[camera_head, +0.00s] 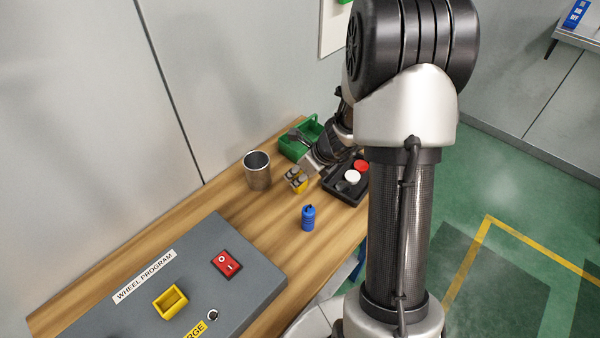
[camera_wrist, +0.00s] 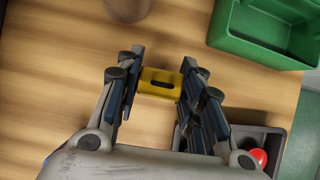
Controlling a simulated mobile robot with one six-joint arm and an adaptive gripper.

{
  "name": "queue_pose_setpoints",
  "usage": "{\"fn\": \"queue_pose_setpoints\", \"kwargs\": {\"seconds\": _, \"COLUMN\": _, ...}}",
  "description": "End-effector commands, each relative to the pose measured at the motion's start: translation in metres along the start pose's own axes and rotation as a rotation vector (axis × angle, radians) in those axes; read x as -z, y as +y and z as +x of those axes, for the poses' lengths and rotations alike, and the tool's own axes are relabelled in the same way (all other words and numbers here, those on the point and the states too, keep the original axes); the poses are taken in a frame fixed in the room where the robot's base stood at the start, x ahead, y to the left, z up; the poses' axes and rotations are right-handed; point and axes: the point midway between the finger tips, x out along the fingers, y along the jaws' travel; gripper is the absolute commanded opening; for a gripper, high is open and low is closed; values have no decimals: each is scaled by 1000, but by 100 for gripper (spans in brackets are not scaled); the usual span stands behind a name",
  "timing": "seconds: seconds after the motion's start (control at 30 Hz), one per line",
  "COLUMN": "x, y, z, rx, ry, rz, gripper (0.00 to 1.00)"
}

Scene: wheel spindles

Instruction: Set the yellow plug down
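The yellow plug (camera_wrist: 159,82) is a small block with a dark slot, between the two fingers of my gripper (camera_wrist: 160,78) in the wrist view. Both fingers appear to touch its sides, so my gripper looks shut on it. In the head view my gripper (camera_head: 296,176) is low over the wooden table, with the plug (camera_head: 299,187) showing at its fingertips. I cannot tell whether the plug touches the table.
A metal cup (camera_head: 257,171) stands left of my gripper and a blue bottle-shaped piece (camera_head: 308,217) in front. A green bin (camera_head: 297,148) and a black tray (camera_head: 349,190) with red and white pieces are close by. A grey panel (camera_head: 130,318) carries a yellow holder (camera_head: 170,302).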

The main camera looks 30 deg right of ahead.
Motion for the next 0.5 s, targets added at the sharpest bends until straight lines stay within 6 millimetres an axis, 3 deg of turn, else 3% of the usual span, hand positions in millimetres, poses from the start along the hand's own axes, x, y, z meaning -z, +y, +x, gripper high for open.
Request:
{"fn": "queue_pose_setpoints", "kwargs": {"seconds": 0.23, "x": 0, "y": 0, "z": -1, "rx": 0, "ry": 0, "rz": 0, "gripper": 53}}
{"fn": "queue_pose_setpoints", "kwargs": {"seconds": 0.5, "x": 0, "y": 0, "z": -1, "rx": 0, "ry": 0, "rz": 0, "gripper": 53}}
